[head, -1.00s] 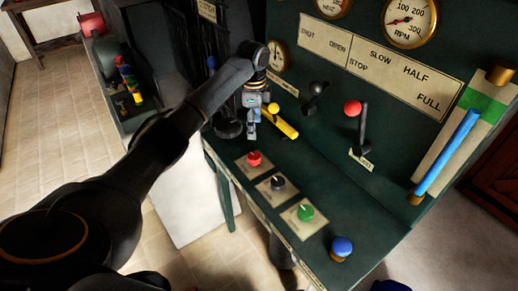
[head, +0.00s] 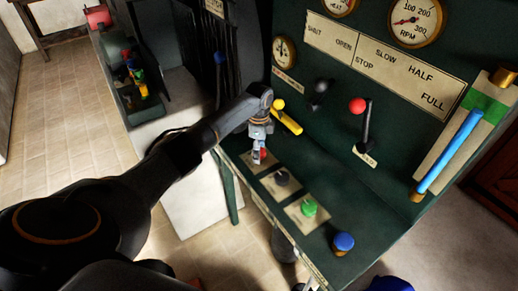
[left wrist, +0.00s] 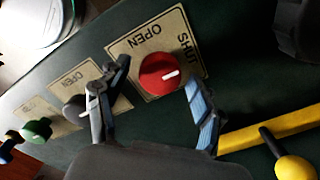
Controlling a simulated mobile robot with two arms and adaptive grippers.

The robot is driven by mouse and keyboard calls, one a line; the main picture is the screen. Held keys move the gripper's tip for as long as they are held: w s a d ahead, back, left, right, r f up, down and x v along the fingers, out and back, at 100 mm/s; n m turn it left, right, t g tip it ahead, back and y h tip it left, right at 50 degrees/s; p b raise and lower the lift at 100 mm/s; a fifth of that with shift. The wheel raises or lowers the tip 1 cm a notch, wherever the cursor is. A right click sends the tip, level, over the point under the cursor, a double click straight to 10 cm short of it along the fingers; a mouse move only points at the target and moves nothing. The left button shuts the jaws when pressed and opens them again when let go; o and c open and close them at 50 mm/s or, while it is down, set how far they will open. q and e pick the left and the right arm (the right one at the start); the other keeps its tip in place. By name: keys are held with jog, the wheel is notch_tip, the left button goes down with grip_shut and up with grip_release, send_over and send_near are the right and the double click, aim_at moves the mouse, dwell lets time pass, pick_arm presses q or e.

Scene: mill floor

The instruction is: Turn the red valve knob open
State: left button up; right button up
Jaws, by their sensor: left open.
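The red valve knob (left wrist: 160,72) sits on a cream plate (left wrist: 125,45) marked OPEN and SHUT on the green console. A white mark on the knob points towards the SHUT side. In the head view the knob (head: 263,153) shows only partly behind my left gripper (head: 257,158). My left gripper (left wrist: 156,76) is open and empty, pointing down over the knob. In the left wrist view its fingers stand on either side of the knob, with visible gaps. My right gripper is not in view.
A dark knob (head: 282,178), a green knob (head: 309,208) and a blue knob (head: 343,243) stand along the console. A yellow handle (head: 288,122) lies close behind the gripper. Black-tipped (head: 320,86) and red-tipped (head: 357,105) levers rise farther right.

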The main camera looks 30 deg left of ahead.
pick_arm(q)
jog(key=c, duration=1.2)
jog(key=shift+o, duration=0.2)
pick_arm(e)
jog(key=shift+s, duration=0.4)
